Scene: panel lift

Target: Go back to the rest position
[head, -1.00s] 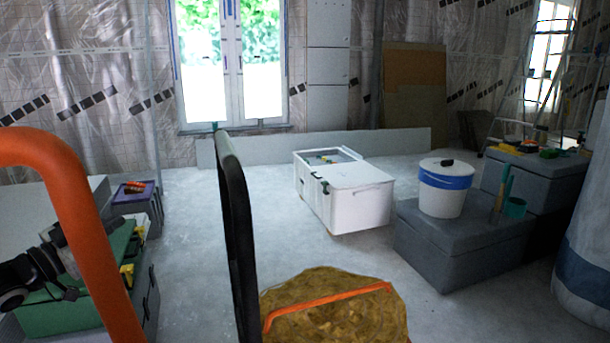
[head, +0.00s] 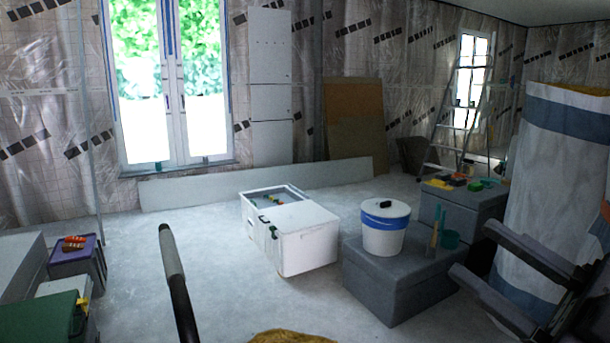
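My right gripper (head: 471,250) is at the lower right, its two dark fingers spread apart with nothing between them. It is in front of the grey box and the wrapped roll in the picture. Whether it touches either cannot be told, but no contact shows. My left gripper is not in view.
A white crate (head: 305,240) stands on the floor mid-room. A white bucket (head: 385,236) sits on a grey box (head: 375,285). A wrapped roll (head: 555,170) stands at right. A dark handle (head: 178,285) rises in front. A green case (head: 40,318) is lower left.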

